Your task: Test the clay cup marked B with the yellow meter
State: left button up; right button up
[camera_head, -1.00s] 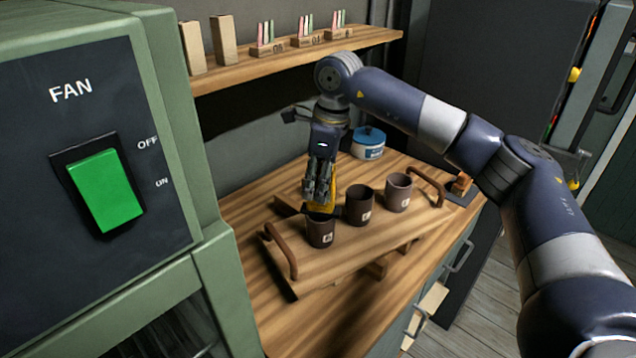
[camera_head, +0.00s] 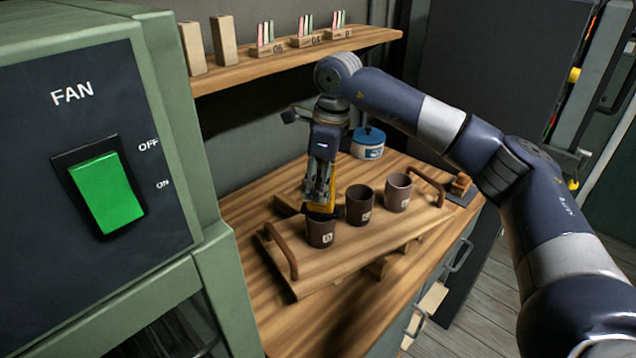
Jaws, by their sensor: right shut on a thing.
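Three dark brown clay cups stand in a row on a wooden tray (camera_head: 345,260) with two curved handles: a left cup (camera_head: 320,235), a middle cup (camera_head: 359,207) and a right cup (camera_head: 397,195). Each has a small pale label whose letter is too small to read surely. My right gripper (camera_head: 319,196) points down over the left cup, shut on the yellow meter (camera_head: 309,196). The meter's lower end is at the mouth of the left cup; I cannot tell whether it touches the clay. My left gripper is out of view.
A blue-lidded white jar (camera_head: 368,146) stands behind the cups. A shelf (camera_head: 300,66) above holds wooden blocks and small racks of coloured strips. A green cabinet with a fan switch (camera_head: 106,192) fills the left. The wooden counter (camera_head: 240,215) is clear left of the tray.

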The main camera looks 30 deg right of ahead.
jog(key=shift+r+p, duration=2.35)
jog(key=shift+r, duration=1.15)
jog(key=shift+f, duration=0.1)
jog(key=shift+s+a+f+n, duration=0.25)
jog(key=shift+f+n, duration=0.05)
jog(key=shift+n, duration=0.1)
jog(key=s+a+f+n+g, duration=0.1)
jog(key=s+a+f+n, duration=0.1)
jog(key=s+n, duration=0.4)
jog(key=s+a+f+n+g+b, duration=0.1)
jog(key=s+a+f+n, duration=0.2)
jog(key=n, duration=0.7)
jog(key=s+a+f+n+h, duration=0.1)
jog(key=s+a+f+n, duration=0.2)
jog(key=s+f+n, duration=0.3)
jog(key=shift+s+a+f+n+g+b, duration=0.15)
jog(key=shift+s+n+g+b, duration=0.2)
jog(key=shift+s+n, duration=1.75)
jog(key=shift+s+m, duration=0.6)
